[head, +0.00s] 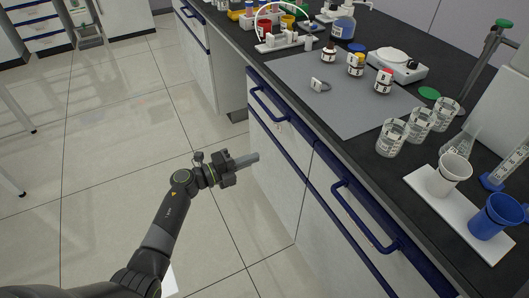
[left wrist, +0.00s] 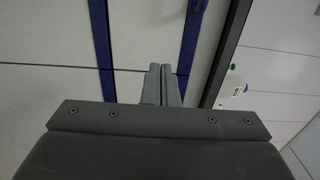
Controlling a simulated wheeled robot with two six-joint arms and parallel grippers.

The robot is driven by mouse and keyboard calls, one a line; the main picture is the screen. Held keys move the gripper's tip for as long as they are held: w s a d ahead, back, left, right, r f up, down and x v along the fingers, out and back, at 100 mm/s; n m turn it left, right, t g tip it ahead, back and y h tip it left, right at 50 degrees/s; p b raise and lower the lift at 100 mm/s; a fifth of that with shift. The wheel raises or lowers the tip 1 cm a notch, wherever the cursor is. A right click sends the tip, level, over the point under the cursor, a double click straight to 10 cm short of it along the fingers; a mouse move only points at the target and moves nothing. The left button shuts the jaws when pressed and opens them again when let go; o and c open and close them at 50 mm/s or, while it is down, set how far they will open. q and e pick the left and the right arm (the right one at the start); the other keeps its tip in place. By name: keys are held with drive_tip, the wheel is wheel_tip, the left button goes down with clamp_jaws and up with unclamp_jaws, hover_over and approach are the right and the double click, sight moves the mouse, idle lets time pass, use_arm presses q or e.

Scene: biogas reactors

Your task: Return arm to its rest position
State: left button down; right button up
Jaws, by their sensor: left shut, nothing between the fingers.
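My left arm (head: 162,222) reaches in from the lower left of the head view, over the tiled floor. Its gripper (head: 256,158) points right at the cabinet front, below the bench top. The fingers are shut together with nothing between them. In the left wrist view the two closed fingertips (left wrist: 160,68) lie side by side, in front of the pale cabinet panels with blue handles. I cannot tell whether the fingertips touch the cabinet. My right gripper is not in view.
The bench (head: 350,150) has blue drawer handles (head: 362,215) sticking out. On it are a grey mat (head: 345,105), several glass beakers (head: 392,138), small bottles, a white cup (head: 450,174) and a blue cup (head: 496,216) on a white tray (head: 440,208). The floor (head: 110,130) left of the arm is clear.

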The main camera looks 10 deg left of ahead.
use_arm(q)
drive_tip(key=shift+s+a, duration=0.35)
drive_tip(key=shift+a, duration=0.1)
drive_tip(key=shift+f, duration=0.1)
